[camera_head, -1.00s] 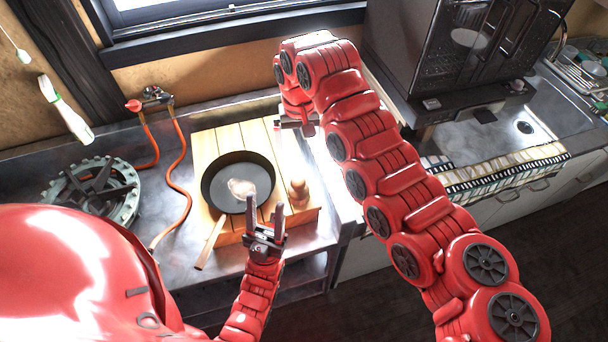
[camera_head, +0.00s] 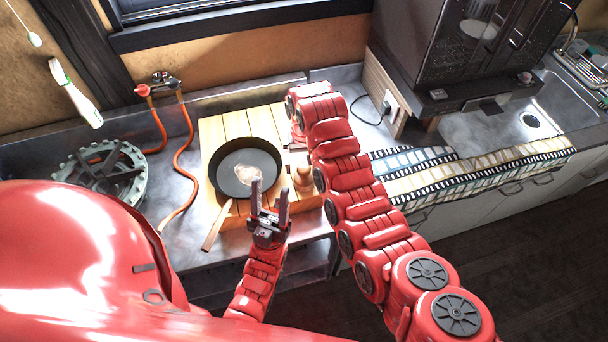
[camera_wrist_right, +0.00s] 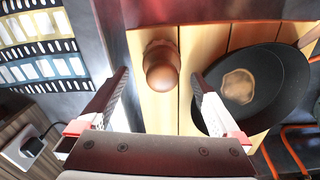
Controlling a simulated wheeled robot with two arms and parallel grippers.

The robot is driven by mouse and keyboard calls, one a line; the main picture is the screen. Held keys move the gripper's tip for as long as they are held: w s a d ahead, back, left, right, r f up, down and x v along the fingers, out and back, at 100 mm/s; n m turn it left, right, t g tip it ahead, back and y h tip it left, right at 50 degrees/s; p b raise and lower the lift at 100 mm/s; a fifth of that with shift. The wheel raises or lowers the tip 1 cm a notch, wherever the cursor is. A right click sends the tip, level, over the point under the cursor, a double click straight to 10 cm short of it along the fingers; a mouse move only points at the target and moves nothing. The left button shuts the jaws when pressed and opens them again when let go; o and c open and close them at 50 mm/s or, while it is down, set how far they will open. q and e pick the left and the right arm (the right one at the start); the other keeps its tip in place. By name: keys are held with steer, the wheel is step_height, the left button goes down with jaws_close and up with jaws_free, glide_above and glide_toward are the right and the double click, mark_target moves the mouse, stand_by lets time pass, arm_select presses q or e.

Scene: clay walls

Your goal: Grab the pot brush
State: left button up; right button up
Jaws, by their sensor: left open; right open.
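A small wooden piece with a round knob top, which looks like the pot brush (camera_head: 304,180), stands at the right edge of a wooden board (camera_head: 232,124). Its bristles cannot be made out. In the right wrist view the brush (camera_wrist_right: 161,66) lies between the lines of the two open fingers of my right gripper (camera_wrist_right: 158,82), just beyond the tips and not clasped. In the head view my right arm partly hides that gripper, behind the brush. My left gripper (camera_head: 270,186) is open and empty, fingers up, in front of the pan (camera_head: 232,185).
The dark pan stands on the board left of the brush, its wooden handle (camera_head: 217,226) pointing to the front. A gas burner (camera_head: 98,178) with an orange hose is at the left. A film-strip patterned mat (camera_head: 480,172) and an oven (camera_head: 455,50) are at the right.

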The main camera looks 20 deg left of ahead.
mark_target(303, 181)
step_height(303, 181, down, 2)
steer(key=shift+a+f+p, duration=0.15)
steer(key=shift+f+p, duration=0.05)
steer(key=shift+p, duration=0.6)
steer(key=shift+f, duration=1.05)
steer(key=c, duration=1.4)
steer(key=shift+w+r, duration=0.1)
